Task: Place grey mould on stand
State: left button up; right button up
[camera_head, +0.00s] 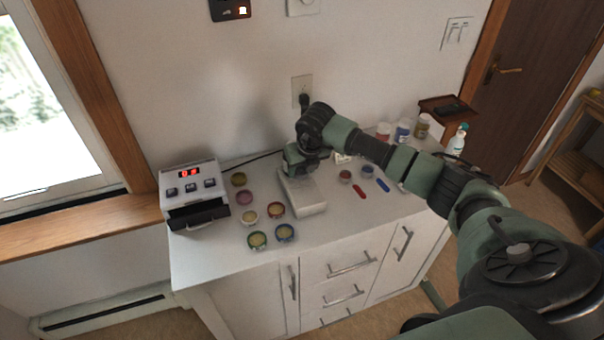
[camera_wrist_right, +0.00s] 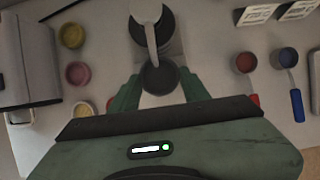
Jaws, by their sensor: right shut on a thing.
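My right gripper (camera_head: 297,160) reaches down over the pale boxy stand (camera_head: 304,196) on the white counter. In the right wrist view its two green fingers (camera_wrist_right: 158,90) are on either side of a dark grey round mould (camera_wrist_right: 160,79), and they are shut on it. The mould is over the stand's light plate; whether it touches the plate I cannot tell. In the head view the gripper hides the mould. A grey lever-like piece with a pale round end (camera_wrist_right: 145,11) passes above a dark round part (camera_wrist_right: 153,29) beyond the mould. My left gripper is out of view.
A white device with a red display (camera_head: 190,192) stands at the left. Several small coloured bowls (camera_head: 249,216) lie between it and the stand. A red-handled spoon (camera_head: 360,192) and a blue-handled one (camera_head: 383,185) lie to the right, with jars (camera_head: 403,131) behind them.

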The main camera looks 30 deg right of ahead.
aim_at(303, 176)
notch_tip(303, 176, down, 3)
jog(key=shift+p, duration=0.85)
jog(key=shift+f, duration=0.2)
jog(key=shift+f, duration=0.1)
jog(key=shift+f+b, duration=0.15)
jog(key=shift+b, duration=0.2)
jog(key=o, duration=1.3)
